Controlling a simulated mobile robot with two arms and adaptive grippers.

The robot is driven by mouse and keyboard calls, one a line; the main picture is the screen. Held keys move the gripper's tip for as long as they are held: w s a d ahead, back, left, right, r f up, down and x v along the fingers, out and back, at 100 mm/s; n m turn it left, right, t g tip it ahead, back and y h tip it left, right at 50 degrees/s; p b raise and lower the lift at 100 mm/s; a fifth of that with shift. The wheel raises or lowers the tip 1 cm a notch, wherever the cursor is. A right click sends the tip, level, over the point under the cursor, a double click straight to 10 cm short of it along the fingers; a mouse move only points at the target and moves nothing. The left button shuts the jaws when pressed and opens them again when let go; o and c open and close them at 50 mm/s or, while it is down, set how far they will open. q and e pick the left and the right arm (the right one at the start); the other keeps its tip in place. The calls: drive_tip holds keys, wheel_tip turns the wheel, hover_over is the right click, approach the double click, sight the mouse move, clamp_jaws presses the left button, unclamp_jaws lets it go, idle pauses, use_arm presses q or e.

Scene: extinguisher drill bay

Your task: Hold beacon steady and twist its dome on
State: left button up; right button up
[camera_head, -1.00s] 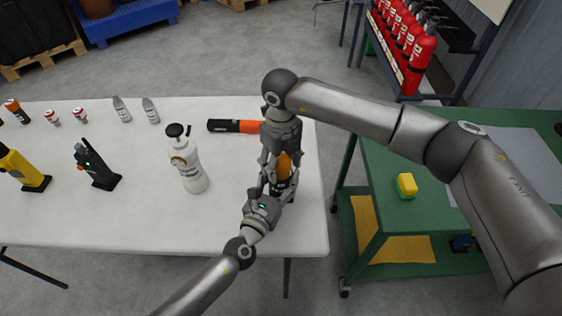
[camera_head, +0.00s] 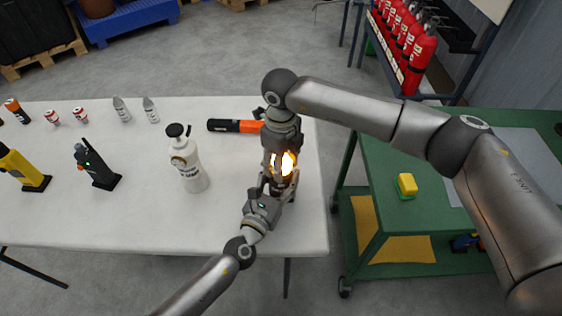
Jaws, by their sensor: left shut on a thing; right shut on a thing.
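The beacon's dome (camera_head: 287,163) glows bright yellow-orange near the right end of the white table. My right gripper (camera_head: 281,158) comes down from above and is shut on the dome. My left gripper (camera_head: 278,187) comes in from the front and is shut on the beacon's base, low near the tabletop. The base is mostly hidden by the fingers, and I cannot see the seam between dome and base clearly.
A white spray bottle (camera_head: 189,165) stands left of the grippers. An orange and black flashlight (camera_head: 235,126) lies behind them. A black radio (camera_head: 96,165) and several small bottles and cans stand further left. A green cart (camera_head: 385,225) with a yellow sponge (camera_head: 407,184) is at right.

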drive_tip(key=o, duration=1)
drive_tip(key=shift+o, duration=0.2)
wheel_tip(320, 180, up, 12)
drive_tip(key=shift+r, duration=0.1)
use_arm(q)
drive_tip(key=o, duration=1.4)
